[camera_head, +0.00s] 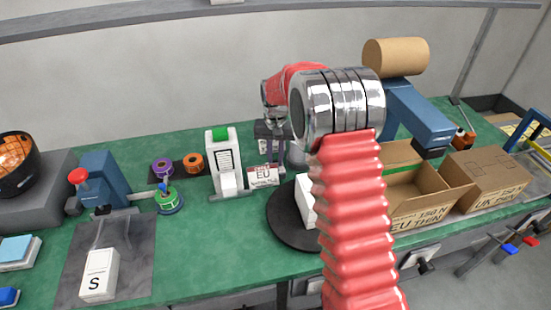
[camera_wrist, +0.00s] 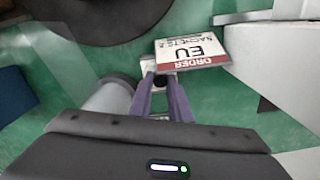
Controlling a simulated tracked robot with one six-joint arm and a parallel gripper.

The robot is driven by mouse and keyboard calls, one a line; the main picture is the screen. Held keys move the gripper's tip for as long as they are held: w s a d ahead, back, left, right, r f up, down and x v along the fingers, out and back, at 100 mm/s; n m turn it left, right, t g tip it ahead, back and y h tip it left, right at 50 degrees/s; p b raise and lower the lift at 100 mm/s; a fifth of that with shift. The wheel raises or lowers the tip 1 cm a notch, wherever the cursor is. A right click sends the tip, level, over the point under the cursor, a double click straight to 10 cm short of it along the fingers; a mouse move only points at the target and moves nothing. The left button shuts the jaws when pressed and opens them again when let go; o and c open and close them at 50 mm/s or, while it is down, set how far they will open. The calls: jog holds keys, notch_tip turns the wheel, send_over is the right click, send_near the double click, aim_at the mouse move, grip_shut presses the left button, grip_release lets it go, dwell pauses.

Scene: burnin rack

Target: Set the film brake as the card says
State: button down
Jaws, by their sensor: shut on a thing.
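The order card (camera_head: 263,176) is white with a red band and reads "EU", with a smaller line below. In the wrist view the card (camera_wrist: 192,51) appears upside down at the fingertips. My gripper (camera_head: 271,152) is over the bench at the card's upper edge; in the wrist view its purple fingers (camera_wrist: 163,84) are close together and shut on the card's edge. A brown roll (camera_head: 396,57) sits on a blue stand (camera_head: 420,115) at the back right. A small orange-and-black part (camera_head: 463,136) is beside it; I cannot tell whether it is the film brake.
A dark round turntable (camera_head: 285,222) with a white box lies below my arm. Cartons (camera_head: 487,180) marked with country and newton figures stand right. A white dispenser (camera_head: 222,150), tape spools (camera_head: 166,170), a red-knobbed blue press (camera_head: 103,178) and an "S" box (camera_head: 99,275) are left.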

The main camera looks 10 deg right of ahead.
aim_at(275, 161)
jog(key=c, duration=1.6)
grip_release()
jog(key=shift+c, duration=0.2)
notch_tip(275, 161, up, 14)
jog(key=shift+f, duration=0.15)
